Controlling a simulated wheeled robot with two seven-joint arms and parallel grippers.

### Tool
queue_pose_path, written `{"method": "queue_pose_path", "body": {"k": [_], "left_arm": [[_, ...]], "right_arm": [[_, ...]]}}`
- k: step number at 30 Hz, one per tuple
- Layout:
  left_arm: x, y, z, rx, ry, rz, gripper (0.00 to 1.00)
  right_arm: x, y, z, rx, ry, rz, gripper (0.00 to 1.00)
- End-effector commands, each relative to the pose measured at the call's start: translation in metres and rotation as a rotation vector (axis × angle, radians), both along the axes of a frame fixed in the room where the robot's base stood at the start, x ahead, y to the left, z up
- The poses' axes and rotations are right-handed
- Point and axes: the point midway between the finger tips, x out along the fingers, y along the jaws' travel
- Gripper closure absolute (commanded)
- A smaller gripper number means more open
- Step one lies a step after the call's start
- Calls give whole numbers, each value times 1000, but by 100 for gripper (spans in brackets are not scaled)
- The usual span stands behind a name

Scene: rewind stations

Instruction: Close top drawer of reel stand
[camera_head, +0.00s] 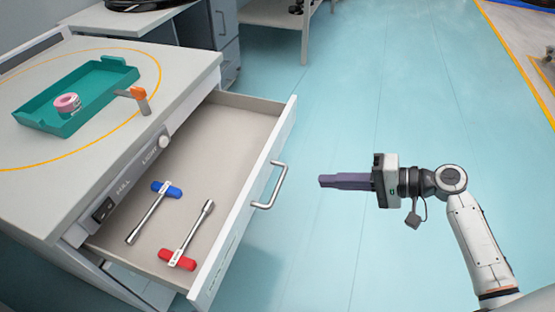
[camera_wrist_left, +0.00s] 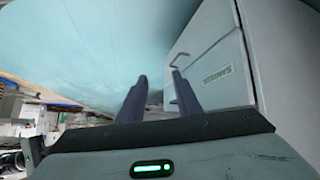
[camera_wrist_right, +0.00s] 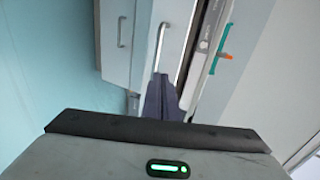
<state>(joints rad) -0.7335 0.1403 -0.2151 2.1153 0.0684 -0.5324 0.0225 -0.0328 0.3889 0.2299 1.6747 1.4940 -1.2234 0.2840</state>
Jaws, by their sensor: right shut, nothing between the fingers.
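The top drawer (camera_head: 268,115) of the reel stand (camera_head: 190,75) is pulled out. Its front carries a metal handle (camera_head: 272,187). A blue-handled tool (camera_head: 152,210) and a red-handled tool (camera_head: 191,236) lie inside it. My right gripper (camera_head: 325,181) is shut and empty, to the right of the handle and apart from it in the head view. In the right wrist view the handle (camera_wrist_right: 159,48) shows just beyond the fingertips (camera_wrist_right: 160,80). My left gripper (camera_wrist_left: 158,80) is open in the left wrist view, with a drawer front (camera_wrist_left: 210,60) to its right; it is not in the head view.
A green tray (camera_head: 82,95) with a pink roll (camera_head: 67,104) stands on the stand's top, beside an orange-topped peg (camera_head: 140,100). Another cabinet (camera_head: 222,30) and a table (camera_head: 285,14) stand behind. The floor (camera_head: 350,80) right of the drawer is clear.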

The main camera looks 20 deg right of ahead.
Motion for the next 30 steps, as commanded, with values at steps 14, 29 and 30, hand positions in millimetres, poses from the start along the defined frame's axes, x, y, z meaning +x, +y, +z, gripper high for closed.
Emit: {"method": "queue_pose_path", "body": {"k": [14, 29, 30], "left_arm": [[2, 1, -6, -2, -3, 3, 69], [2, -1, -7, -19, -14, 11, 69], [2, -1, -7, -19, -14, 11, 69]], "right_arm": [[37, 40, 10, 85, -14, 14, 100], [81, 103, -2, 81, -13, 12, 100], [82, 105, -3, 79, -13, 13, 100]]}}
